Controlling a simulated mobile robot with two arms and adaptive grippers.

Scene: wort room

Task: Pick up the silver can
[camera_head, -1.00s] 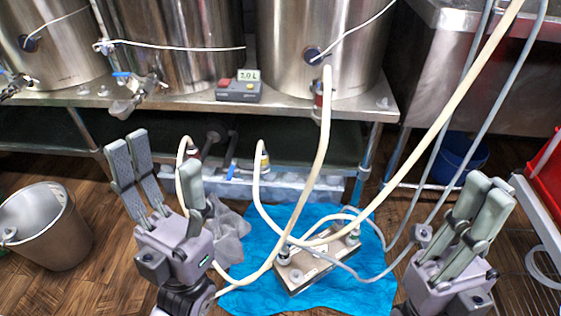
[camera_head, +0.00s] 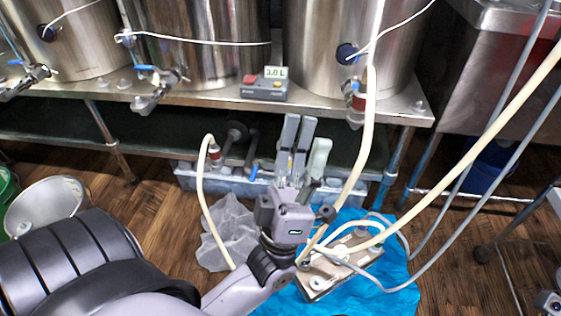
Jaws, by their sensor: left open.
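A silver metal bucket (camera_head: 48,207), the only loose silver can-like vessel I see, stands on the wooden floor at the left. My left arm covers its lower right part. My left gripper (camera_head: 306,135) is in the middle of the view, fingers pointing up, spread and empty. It appears in front of the bench's lower shelf and well to the right of the bucket.
Several large steel kettles (camera_head: 205,45) stand on a steel bench with a small display box (camera_head: 264,85). A pump (camera_head: 340,262) with pale hoses lies on a blue cloth (camera_head: 400,297). A crumpled clear bag (camera_head: 230,232) lies beside it. A green container (camera_head: 7,190) shows at the left edge.

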